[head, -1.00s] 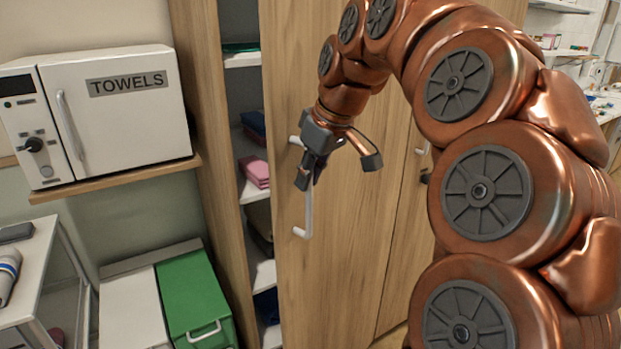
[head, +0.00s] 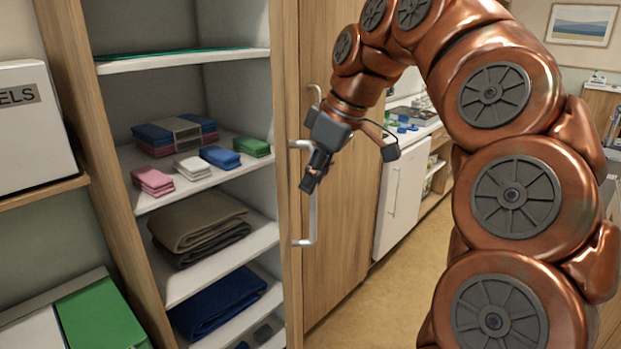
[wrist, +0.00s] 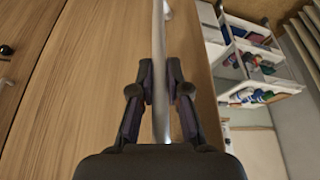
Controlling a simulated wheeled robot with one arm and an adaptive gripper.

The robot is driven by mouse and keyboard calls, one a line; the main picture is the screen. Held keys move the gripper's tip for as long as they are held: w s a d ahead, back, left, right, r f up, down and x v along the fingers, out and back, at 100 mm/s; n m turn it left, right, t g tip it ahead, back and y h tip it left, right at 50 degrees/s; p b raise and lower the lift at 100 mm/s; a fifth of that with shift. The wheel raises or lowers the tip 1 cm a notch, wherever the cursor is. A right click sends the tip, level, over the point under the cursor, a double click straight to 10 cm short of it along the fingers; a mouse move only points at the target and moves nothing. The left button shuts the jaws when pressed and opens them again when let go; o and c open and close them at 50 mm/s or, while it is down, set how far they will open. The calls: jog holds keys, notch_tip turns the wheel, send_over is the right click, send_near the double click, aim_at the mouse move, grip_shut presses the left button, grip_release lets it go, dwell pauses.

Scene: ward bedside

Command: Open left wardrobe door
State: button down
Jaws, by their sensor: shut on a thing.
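My gripper (head: 310,182) is at the middle of this handle. In the wrist view the two dark fingers (wrist: 160,88) are on either side of the bar, closed on it. The fingers hide part of the bar, and my arm covers part of the view to the right.
The wardrobe shelves (head: 180,292) hold folded cloths and small packs (head: 152,180). A white towels cabinet (head: 30,130) and a green-lidded bin (head: 100,315) are at left. A white cabinet (head: 400,195) stands beyond the door. Floor (head: 410,260) shows clear between.

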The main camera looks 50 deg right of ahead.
jog(key=c, duration=1.2)
grip_release()
jog(key=shift+o, duration=0.2)
